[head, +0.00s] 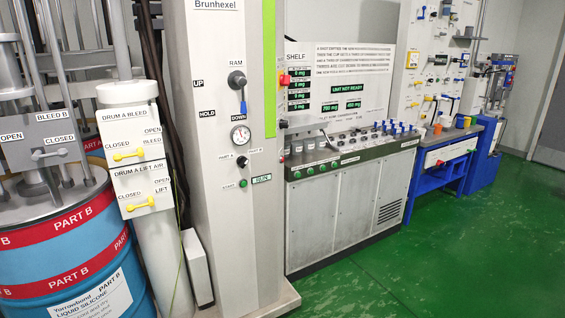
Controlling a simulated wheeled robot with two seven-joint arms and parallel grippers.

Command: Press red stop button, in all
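A red button (285,79) sticks out at the right edge of the tall grey column marked Brunhexel (215,60), beside the display panel. Its lettering is too small to read. A smaller red spot (440,162) shows on the white front of the blue bench at the right; I cannot tell whether it is a button. A green button (243,183) sits low on the column near the START label. Neither of my grippers is in view.
A blue PART B drum (60,262) and a white post with yellow valve handles (130,155) stand at the left. A grey control cabinet (345,210) with knobs and a blue bench (425,183) stand right of the column. The green floor (460,255) at right is clear.

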